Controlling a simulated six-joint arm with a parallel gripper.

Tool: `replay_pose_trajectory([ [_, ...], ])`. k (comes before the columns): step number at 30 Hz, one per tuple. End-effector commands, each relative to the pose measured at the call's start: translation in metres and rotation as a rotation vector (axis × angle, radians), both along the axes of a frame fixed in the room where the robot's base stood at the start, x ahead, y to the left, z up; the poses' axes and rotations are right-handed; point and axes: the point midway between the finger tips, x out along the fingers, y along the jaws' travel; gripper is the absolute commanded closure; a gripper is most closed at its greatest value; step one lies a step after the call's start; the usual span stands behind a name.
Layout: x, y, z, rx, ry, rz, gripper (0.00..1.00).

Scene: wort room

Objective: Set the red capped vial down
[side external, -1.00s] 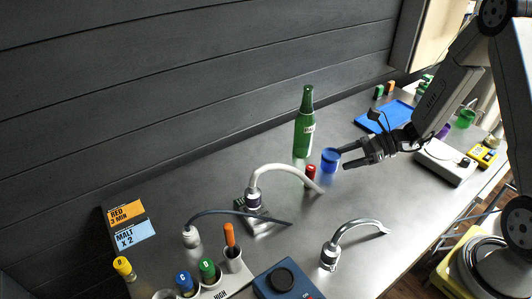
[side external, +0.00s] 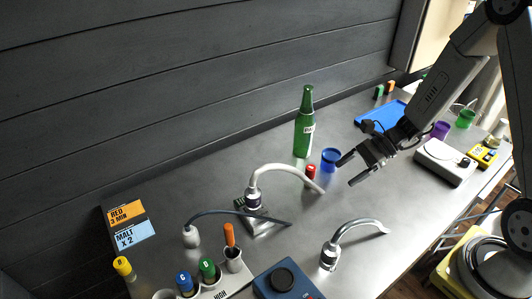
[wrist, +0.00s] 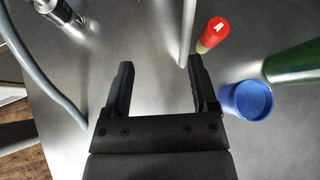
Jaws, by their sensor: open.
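The red capped vial (side external: 310,173) stands on the steel bench beside the blue cup (side external: 330,159), partly behind the white curved spout (side external: 285,169). In the wrist view the vial (wrist: 212,34) shows its red cap with a white mark, beyond the right finger. My gripper (side external: 347,174) is open and empty, to the right of the vial and apart from it.
A green bottle (side external: 304,130) stands behind the vial. A chrome spout (side external: 345,239) is at the front. A rack (side external: 228,279) with several capped vials is at front left, beside a blue device (side external: 287,281). Bare bench lies between the chrome spout and my gripper.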

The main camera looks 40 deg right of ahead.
Motion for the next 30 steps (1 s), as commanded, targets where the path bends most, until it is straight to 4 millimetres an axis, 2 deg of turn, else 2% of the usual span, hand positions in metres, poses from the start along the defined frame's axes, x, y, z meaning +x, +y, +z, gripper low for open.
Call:
replay_pose_trajectory([
  [3, -0.022, 0.015, 0.002, -0.150, -0.033, 0.199, 0.25],
  [6, -0.040, 0.020, 0.003, -0.284, -0.075, 0.374, 0.25],
  [13, -0.069, 0.019, 0.009, -0.589, -0.226, 0.773, 0.25],
  [21, -0.076, 0.014, 0.027, -0.919, -0.493, 1.220, 0.25],
  [25, -0.073, 0.015, 0.037, -1.036, -0.617, 1.380, 0.25],
  [30, -0.069, 0.018, 0.045, -1.119, -0.717, 1.497, 0.25],
])
